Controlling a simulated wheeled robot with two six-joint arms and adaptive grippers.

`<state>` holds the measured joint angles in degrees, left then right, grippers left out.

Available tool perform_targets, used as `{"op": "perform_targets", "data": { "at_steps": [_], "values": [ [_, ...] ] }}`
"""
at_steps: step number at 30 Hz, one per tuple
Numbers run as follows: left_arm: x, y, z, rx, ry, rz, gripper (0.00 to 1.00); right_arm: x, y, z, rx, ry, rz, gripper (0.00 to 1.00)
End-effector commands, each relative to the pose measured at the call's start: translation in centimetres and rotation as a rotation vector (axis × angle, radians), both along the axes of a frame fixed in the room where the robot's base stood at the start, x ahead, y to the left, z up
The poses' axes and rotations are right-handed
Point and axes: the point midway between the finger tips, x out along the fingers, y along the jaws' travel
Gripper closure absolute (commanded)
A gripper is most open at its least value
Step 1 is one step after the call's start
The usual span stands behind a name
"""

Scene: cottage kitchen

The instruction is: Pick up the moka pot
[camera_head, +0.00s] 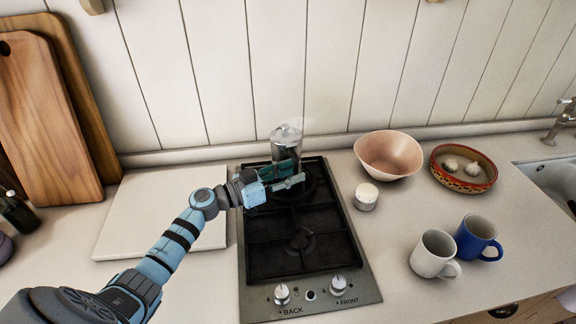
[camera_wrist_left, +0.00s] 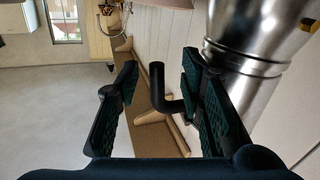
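The silver moka pot (camera_head: 286,142) stands upright at the back burner of the hob, with faint steam above it. My left gripper (camera_head: 282,178) is just in front of it and hides its lower part. In the left wrist view the pot's shiny metal body (camera_wrist_left: 255,40) fills the upper right. Its black handle (camera_wrist_left: 158,85) shows between the two fingers of my left gripper (camera_wrist_left: 160,105), nearer the right finger. The fingers are spread, with a gap visible at the handle's left. My right gripper is in neither view.
The black two-burner hob (camera_head: 265,262) has knobs at its front. A white board (camera_head: 130,215) lies to its left. A small white jar (camera_head: 366,196), pink bowl (camera_head: 388,155), dish with garlic (camera_head: 463,184), white mug (camera_head: 432,254) and blue mug (camera_head: 474,238) stand to the right.

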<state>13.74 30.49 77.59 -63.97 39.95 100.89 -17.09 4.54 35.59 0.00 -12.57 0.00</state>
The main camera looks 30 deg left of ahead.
Motion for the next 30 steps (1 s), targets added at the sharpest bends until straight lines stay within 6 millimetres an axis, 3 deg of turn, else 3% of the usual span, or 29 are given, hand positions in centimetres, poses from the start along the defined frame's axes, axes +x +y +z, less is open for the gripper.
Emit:
{"op": "perform_targets", "data": {
  "at_steps": [3,10,16,17,30],
  "values": [
    [1.55,-1.05,0.01,-0.003,-0.002,-0.001,0.65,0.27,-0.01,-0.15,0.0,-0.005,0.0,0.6],
    [1.75,-1.16,-0.09,0.001,0.0,0.0,0.67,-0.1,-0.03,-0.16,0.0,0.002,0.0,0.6],
    [1.74,-1.18,-0.07,0.001,0.0,0.0,0.99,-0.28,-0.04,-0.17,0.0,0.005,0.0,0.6],
    [1.74,-1.18,-0.07,0.001,0.0,0.0,1.0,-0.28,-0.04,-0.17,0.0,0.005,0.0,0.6],
    [1.76,-1.2,0.03,0.002,-0.003,-0.001,1.0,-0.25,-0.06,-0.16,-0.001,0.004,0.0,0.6]
  ]
}}
